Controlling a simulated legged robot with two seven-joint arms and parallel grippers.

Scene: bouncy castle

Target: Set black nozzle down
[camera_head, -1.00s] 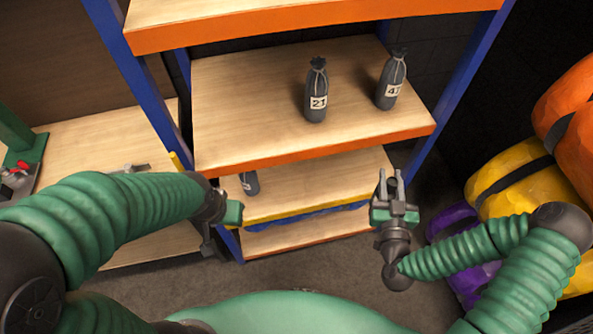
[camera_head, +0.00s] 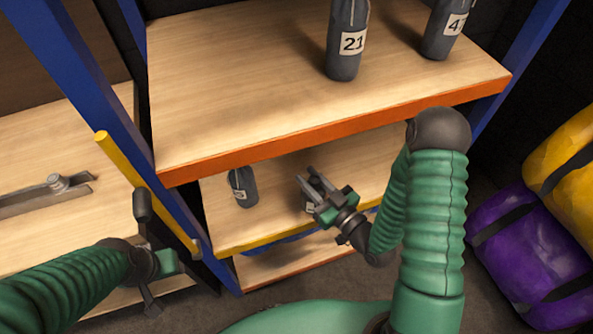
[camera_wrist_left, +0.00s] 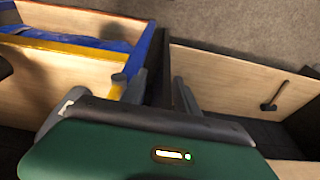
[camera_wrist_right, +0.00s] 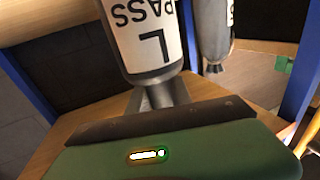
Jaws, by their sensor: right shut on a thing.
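My right gripper (camera_head: 318,187) is inside the lower shelf bay and is shut on a black nozzle, a dark cloth tube. In the head view the nozzle is mostly hidden by the gripper, with a bit of white label (camera_head: 311,207) below the fingers. In the right wrist view the nozzle (camera_wrist_right: 150,35) is large and close, its label lettered PASS, its narrow end towards the fingers. I cannot tell whether its base touches the lower shelf (camera_head: 228,233). My left gripper (camera_wrist_left: 148,92) is open and empty, left of the shelf's yellow edge.
A similar nozzle (camera_head: 242,187) stands left of my right gripper on the lower shelf; one shows in the right wrist view (camera_wrist_right: 214,35). Nozzles 21 (camera_head: 347,45) and another (camera_head: 443,32) stand on the orange-edged shelf (camera_head: 340,142) above. Purple (camera_head: 525,250) and yellow (camera_head: 570,150) bundles lie right.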

